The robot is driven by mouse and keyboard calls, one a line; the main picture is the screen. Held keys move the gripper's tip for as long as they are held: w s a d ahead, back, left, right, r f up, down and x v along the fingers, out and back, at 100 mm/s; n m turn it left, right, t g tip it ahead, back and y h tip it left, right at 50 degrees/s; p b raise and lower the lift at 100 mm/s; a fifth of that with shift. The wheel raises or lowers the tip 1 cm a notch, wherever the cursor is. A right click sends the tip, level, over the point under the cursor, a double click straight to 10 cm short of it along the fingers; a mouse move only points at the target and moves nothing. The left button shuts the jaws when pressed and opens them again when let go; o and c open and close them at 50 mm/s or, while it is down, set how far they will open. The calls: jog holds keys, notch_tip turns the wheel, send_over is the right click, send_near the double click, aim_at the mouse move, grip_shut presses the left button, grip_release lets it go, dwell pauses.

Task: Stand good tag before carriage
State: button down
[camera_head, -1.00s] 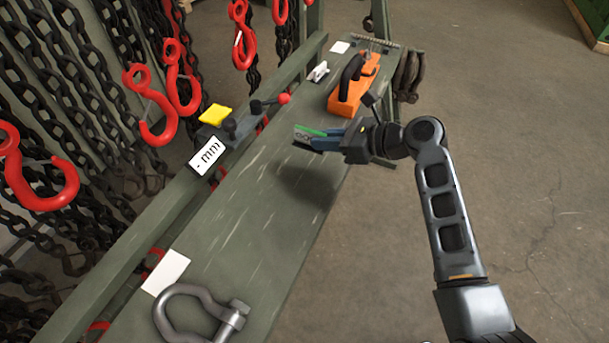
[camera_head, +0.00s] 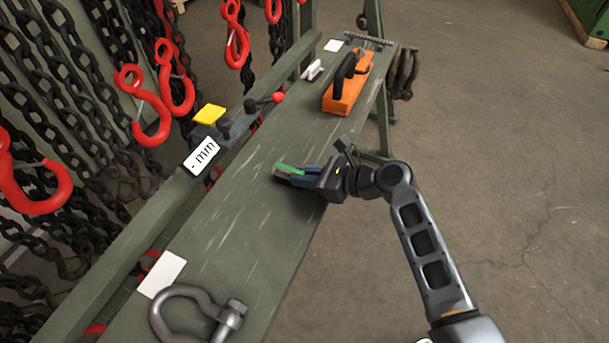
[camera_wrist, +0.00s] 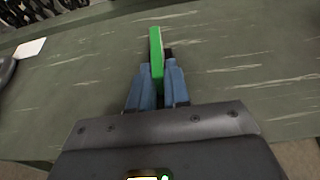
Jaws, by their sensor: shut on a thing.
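The tag is a small piece with a bright green face (camera_head: 290,169). In the wrist view its green edge (camera_wrist: 156,50) stands up between the blue fingers, with a dark part beside it. My gripper (camera_head: 300,173) is shut on the tag and holds it over the middle of the green-grey bench; I cannot tell whether the tag touches the bench top. The carriage (camera_head: 228,125) appears to be the dark grey slide on the bench's back rail, with a yellow block (camera_head: 209,114), a red-knobbed lever (camera_head: 278,97) and a white "- mm" label (camera_head: 201,156).
The bench top (camera_head: 225,225) is clear around my gripper. An orange block with a black handle (camera_head: 345,90) and a small white item (camera_head: 313,70) stand farther back. A grey shackle (camera_head: 195,312) and white card (camera_head: 162,274) lie in front. Chains and red hooks (camera_head: 150,105) hang at left.

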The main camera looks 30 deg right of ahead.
jog(key=shift+f, duration=0.15)
jog(key=c, duration=1.1)
grip_release()
jog(key=shift+r, duration=0.2)
jog(key=v, duration=1.2)
jog(key=shift+s+f, duration=0.1)
jog(key=shift+f, duration=0.1)
